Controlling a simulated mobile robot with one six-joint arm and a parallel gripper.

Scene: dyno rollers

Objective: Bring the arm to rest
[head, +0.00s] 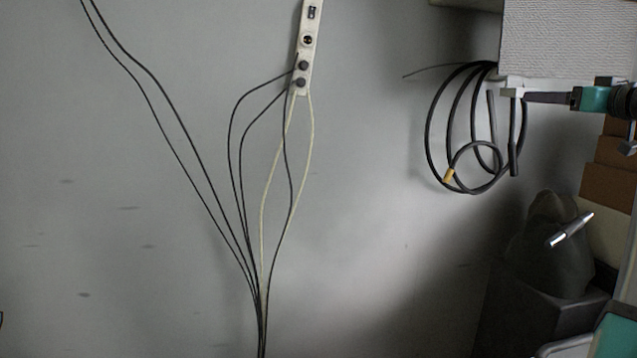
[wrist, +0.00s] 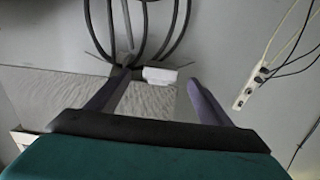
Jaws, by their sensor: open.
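My gripper (head: 527,97) is at the upper right of the head view, beside the lower edge of a white textured box. Only its dark finger and teal body show there, seen from the side. In the wrist view my gripper (wrist: 157,79) shows two purple-grey fingers spread apart. A small white piece (wrist: 160,75) appears between the fingertips in that picture. I cannot tell whether a finger touches it. Nothing is visibly held.
The textured box (head: 566,38) adjoins the gripper. A black coiled cable (head: 432,130) hangs close to it. Left, a white power strip (head: 309,45) with thin cables is on the grey wall. Below right are a dark rounded object (head: 548,262), a silver rod (head: 571,230) and brown boxes (head: 608,187).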

